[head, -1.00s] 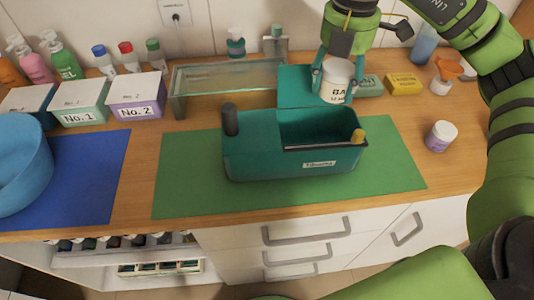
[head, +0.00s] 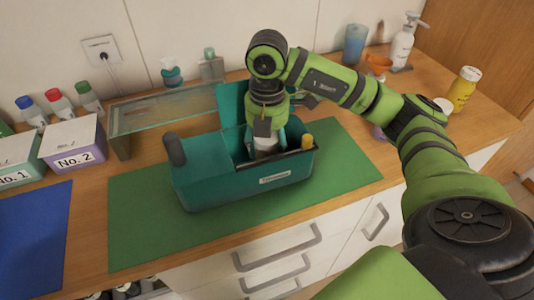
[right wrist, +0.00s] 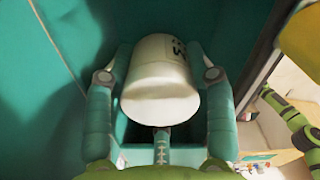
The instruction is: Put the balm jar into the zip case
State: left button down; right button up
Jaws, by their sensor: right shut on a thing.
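The balm jar (head: 266,146) is white with dark lettering. My right gripper (head: 264,136) is shut on it, and the jar is at the open right part of the teal zip case (head: 215,192), partly below its rim. The right wrist view shows the jar (right wrist: 158,82) between my two fingers, with teal walls around it. Whether the jar touches the case floor is hidden. The case stands on a green mat (head: 135,225), its lid (head: 231,103) raised at the back. My left gripper is not in view.
A glass shelf (head: 165,108) stands behind the case at left. A yellow bottle (head: 464,88) and a pump bottle (head: 404,45) are at right. The mat's front is clear.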

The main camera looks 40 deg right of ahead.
jog(key=shift+f, duration=1.75)
jog(key=shift+f, duration=0.1)
jog(key=o, duration=0.9)
jog(key=shift+o, duration=0.2)
notch_tip(320, 180, up, 12)
jog(key=shift+r, duration=0.15)
